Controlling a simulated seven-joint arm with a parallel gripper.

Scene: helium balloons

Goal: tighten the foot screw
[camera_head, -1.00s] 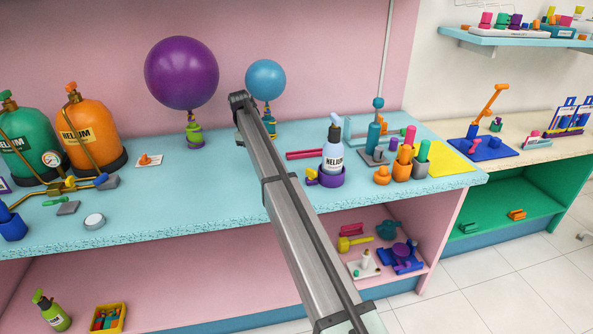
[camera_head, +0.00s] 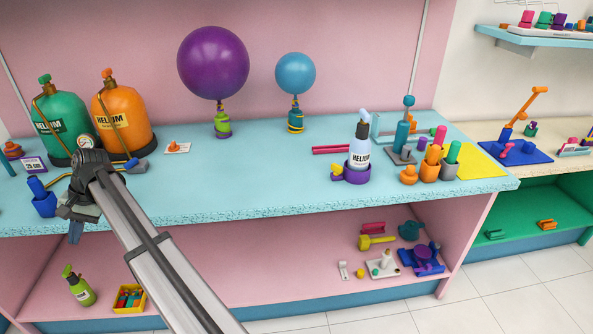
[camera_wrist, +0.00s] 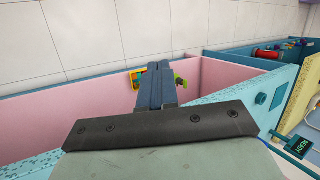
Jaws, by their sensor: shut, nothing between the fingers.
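My gripper (camera_head: 75,232) is at the lower left in the head view, pointing down at the counter's front edge. In the wrist view its blue-grey fingers (camera_wrist: 160,75) are together with nothing between them. I cannot pick out a foot screw for certain. A small orange knob on a white card (camera_head: 177,148) sits on the counter right of the orange helium tank (camera_head: 124,115). The purple balloon (camera_head: 213,62) and the blue balloon (camera_head: 295,73) stand on small bases further right. My arm hides part of the counter's left front.
A yellow tray (camera_head: 128,299) and a green spray bottle (camera_head: 78,288) are on the lower shelf. The counter's middle (camera_head: 250,180) is clear.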

